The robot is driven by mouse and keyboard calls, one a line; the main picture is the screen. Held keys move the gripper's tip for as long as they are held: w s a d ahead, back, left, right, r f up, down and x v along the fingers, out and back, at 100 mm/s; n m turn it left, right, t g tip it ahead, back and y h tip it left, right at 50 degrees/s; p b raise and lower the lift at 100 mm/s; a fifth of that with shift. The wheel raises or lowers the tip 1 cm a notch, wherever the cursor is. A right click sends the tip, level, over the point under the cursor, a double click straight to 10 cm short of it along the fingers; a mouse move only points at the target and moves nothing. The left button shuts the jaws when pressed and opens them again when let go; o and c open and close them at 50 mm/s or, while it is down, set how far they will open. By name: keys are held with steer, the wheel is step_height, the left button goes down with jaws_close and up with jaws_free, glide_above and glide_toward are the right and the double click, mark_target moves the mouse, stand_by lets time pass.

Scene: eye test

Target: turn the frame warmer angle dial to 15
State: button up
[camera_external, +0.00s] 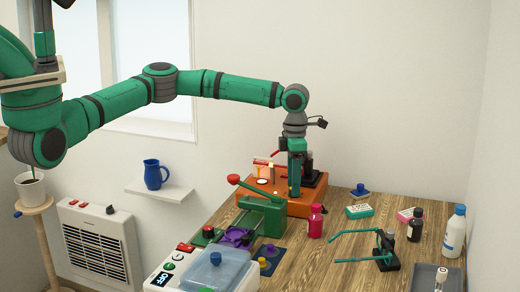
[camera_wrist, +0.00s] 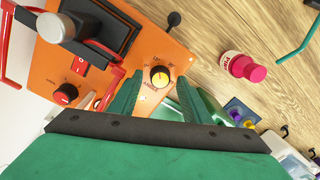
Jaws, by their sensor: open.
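The frame warmer is an orange box (camera_external: 302,207) at the back of the wooden bench. In the wrist view its orange top (camera_wrist: 115,50) fills the upper left. In the external view my gripper (camera_external: 295,192) points down over the box and hides the dial.
A black frame-like part with a grey knob (camera_wrist: 55,27) and a red switch (camera_wrist: 80,66) stand on the box. A green press with a red-knobbed lever (camera_external: 265,208) is in front.

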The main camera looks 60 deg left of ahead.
step_height(320, 180, up, 10)
steer(key=shift+a+r, duration=0.15)
stand_by(0.3)
